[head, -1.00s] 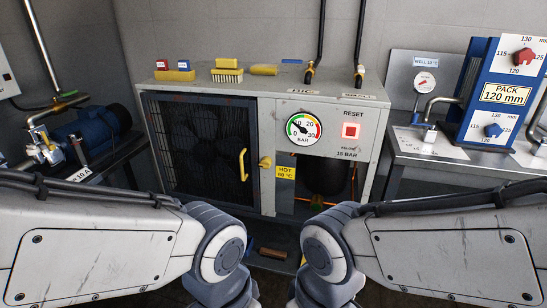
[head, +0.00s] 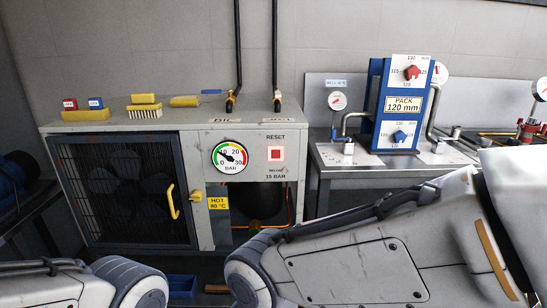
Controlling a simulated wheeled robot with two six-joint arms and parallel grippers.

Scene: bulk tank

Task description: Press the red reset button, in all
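The red reset button (head: 275,153) is a small red square in a pale frame, under the word RESET on the front of the grey cabinet (head: 150,127). The round pressure gauge (head: 230,157) is just left of it, with coloured bands and a BAR scale. A label under the button reads 15 BAR, with a word above it too small to read surely. My two arms show at the bottom of the head view, but neither gripper is in the picture. Nothing is seen touching the button.
The cabinet's mesh door (head: 125,190) with a yellow handle (head: 172,201) is closed. A yellow HOT 80 °C sign (head: 218,203) is below the gauge. Brushes and small blocks lie on top. A blue plate pack (head: 374,100) stands on the right bench (head: 345,158).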

